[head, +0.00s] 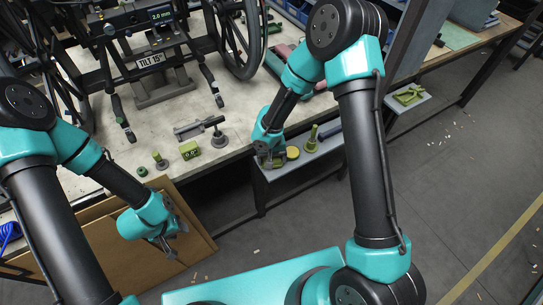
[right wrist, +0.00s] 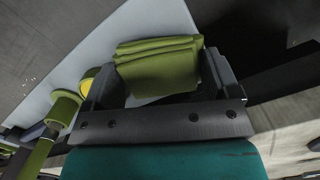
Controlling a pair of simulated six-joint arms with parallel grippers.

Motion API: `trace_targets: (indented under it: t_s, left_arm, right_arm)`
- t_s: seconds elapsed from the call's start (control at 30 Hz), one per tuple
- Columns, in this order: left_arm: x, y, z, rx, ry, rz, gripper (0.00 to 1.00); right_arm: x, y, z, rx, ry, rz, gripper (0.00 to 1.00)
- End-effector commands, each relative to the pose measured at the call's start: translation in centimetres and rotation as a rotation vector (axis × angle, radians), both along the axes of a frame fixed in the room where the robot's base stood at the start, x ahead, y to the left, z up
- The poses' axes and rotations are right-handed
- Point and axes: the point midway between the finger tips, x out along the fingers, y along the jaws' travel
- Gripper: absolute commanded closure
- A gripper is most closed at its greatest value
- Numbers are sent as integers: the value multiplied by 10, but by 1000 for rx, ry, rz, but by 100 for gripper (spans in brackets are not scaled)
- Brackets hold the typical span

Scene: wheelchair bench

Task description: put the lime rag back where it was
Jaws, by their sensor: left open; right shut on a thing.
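The lime rag (right wrist: 158,64), a folded olive-green cloth, sits between the two dark fingers of my right gripper (right wrist: 160,82) in the right wrist view. The fingers are shut on it, and a pale grey surface shows beyond it. In the head view my right gripper (head: 270,158) is at the bench's front edge, over the left end of a low grey shelf (head: 318,152). The rag is mostly hidden there. My left gripper (head: 172,240) is open and empty over brown cardboard in front of the bench.
A yellow round thing (head: 293,153) and a green knobbed piece (head: 311,138) stand on the shelf beside my right gripper. A green block (head: 190,150) and a small clamp-like stand (head: 218,137) are on the bench. Another green item (head: 409,96) lies on a side shelf at right.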

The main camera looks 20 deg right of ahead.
Motion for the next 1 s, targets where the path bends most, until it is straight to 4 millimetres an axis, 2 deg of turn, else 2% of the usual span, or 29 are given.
trace_targets:
  t_s: [1.0]
  left_arm:
    - [0,0,0,0,0,0,57]
  right_arm:
    - [0,0,-11,-1,1,-1,48]
